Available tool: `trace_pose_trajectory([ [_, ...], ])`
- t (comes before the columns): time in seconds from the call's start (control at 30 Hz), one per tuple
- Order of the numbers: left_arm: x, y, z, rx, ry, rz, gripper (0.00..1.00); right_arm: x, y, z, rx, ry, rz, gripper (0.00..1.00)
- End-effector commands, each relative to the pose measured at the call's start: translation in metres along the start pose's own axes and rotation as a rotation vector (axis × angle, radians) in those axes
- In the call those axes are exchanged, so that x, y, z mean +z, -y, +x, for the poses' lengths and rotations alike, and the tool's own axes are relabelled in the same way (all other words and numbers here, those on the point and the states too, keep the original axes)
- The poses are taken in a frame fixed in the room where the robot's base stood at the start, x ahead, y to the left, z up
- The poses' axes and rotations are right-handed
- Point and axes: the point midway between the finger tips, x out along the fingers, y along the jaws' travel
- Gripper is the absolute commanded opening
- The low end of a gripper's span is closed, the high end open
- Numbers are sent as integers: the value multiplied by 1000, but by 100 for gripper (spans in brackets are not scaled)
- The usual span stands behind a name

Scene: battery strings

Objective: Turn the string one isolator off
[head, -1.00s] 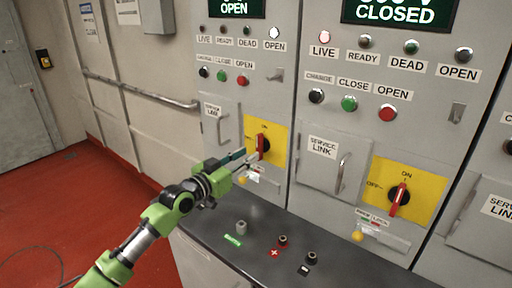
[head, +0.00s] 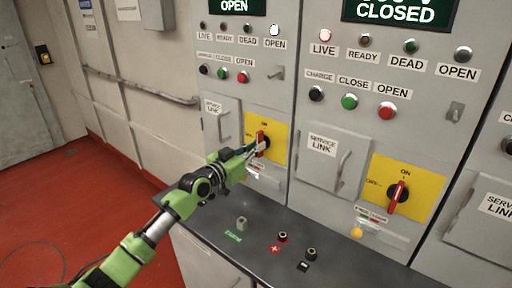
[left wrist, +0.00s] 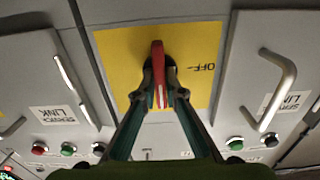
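The left panel's isolator is a yellow plate (head: 278,151) with a red handle (head: 261,138) standing upright, toward the ON mark. In the left wrist view, the same red handle (left wrist: 159,62) stands in front of the yellow plate (left wrist: 115,57), with OFF printed to its right. My left gripper (head: 257,147) is at this handle. In the left wrist view, its fingers (left wrist: 161,88) lie close on both sides of the handle and look shut on it. No string number is readable. My right gripper is out of view.
A second isolator handle (head: 398,191) on the right panel also points up toward ON. Service link doors (head: 331,159) with bar handles stand beside the isolators. A dark ledge (head: 262,228) with small terminals juts out below. Red floor (head: 60,200) is open at left.

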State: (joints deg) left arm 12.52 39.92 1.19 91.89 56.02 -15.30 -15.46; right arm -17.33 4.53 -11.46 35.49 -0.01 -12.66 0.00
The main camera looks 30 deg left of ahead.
Motion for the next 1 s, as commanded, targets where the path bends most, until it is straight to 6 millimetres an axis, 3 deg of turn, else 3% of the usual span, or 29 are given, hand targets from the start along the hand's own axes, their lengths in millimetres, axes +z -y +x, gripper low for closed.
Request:
trace_pose_trajectory([
  [0.47,0,0,0,0,0,-121,0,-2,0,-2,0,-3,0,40],
  [1.0,-1,1,0,-1,-1,-606,0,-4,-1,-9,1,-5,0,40],
])
